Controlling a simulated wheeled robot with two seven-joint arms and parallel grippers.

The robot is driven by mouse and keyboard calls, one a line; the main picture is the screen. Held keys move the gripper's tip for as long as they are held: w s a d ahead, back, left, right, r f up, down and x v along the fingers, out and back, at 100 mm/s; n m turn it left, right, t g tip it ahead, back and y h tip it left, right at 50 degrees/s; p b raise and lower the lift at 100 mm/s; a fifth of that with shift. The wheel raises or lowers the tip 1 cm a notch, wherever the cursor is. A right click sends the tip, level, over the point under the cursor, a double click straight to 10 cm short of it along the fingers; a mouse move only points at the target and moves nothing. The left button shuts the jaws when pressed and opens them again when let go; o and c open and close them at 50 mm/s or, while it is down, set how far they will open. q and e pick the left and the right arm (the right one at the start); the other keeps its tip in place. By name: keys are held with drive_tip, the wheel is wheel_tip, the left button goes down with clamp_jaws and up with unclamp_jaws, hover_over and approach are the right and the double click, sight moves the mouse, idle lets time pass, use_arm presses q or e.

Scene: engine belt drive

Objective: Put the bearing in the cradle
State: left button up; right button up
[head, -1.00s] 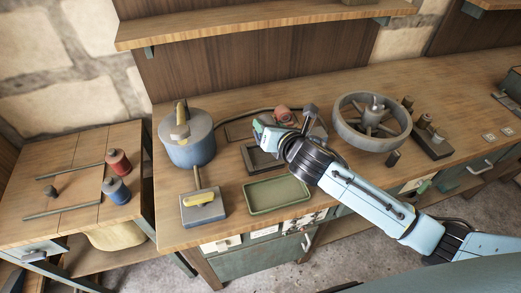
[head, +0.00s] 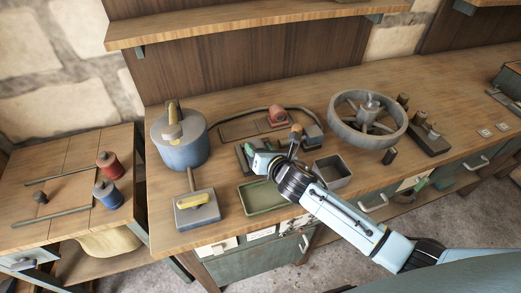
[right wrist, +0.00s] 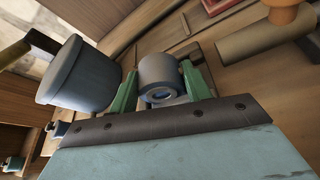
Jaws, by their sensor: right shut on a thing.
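My right gripper (head: 260,162) is over the bench, just above the green tray, beside a dark grey frame-like block (head: 242,157). In the right wrist view its two green fingers (right wrist: 160,88) are shut on a short grey cylinder with a pale ring and a bluish hole, which I take for the bearing (right wrist: 158,69). In the head view the bearing is hidden by the gripper. The dark block may be the cradle; its middle is covered by the gripper, and I cannot tell whether the bearing touches it. My left gripper is not in view.
A blue-grey pot (head: 180,140) stands left of the gripper, with a yellow-topped block (head: 197,210) in front. The green tray (head: 262,208) and an empty grey bin (head: 333,171) lie near the front edge. A spoked wheel (head: 368,118) stands right.

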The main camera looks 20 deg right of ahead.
drive_tip(key=shift+r, duration=0.1)
drive_tip(key=o, duration=1.4)
drive_tip(key=p+v, duration=0.1)
drive_tip(key=v, duration=1.1)
drive_tip(key=shift+p, duration=0.3)
